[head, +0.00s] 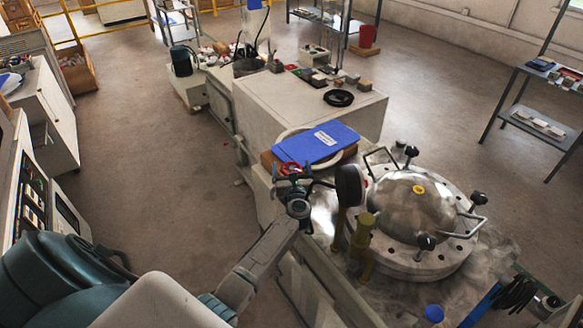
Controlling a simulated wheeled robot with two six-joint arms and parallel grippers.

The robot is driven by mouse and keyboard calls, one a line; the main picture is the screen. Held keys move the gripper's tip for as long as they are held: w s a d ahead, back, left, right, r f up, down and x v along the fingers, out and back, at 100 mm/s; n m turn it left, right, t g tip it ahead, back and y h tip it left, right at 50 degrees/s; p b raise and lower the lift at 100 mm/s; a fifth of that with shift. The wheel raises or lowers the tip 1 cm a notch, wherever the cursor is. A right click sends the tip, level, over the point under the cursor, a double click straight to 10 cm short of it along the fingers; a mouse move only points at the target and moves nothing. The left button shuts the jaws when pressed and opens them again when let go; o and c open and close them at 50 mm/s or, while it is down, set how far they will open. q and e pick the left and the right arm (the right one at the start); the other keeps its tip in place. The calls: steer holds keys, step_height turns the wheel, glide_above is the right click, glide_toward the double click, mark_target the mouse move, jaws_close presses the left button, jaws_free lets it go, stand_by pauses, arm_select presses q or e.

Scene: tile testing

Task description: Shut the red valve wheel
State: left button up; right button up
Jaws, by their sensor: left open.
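The red valve wheel (287,167) shows as a small red ring in the head view, just left of the blue binder and partly hidden by my gripper. My left gripper (292,179) is open, with its dark fingers right at the near side of the wheel. I cannot tell whether the fingers touch the rim. My right gripper is not in view.
A blue binder (322,142) lies behind the wheel. A round metal vessel (412,205) with clamp handles and knobs stands to the right, with a dark round gauge (350,185) beside it. Open floor (180,190) lies to the left.

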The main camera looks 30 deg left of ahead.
arm_select(q)
steer(key=shift+c, duration=0.9)
steer(key=c, duration=0.8)
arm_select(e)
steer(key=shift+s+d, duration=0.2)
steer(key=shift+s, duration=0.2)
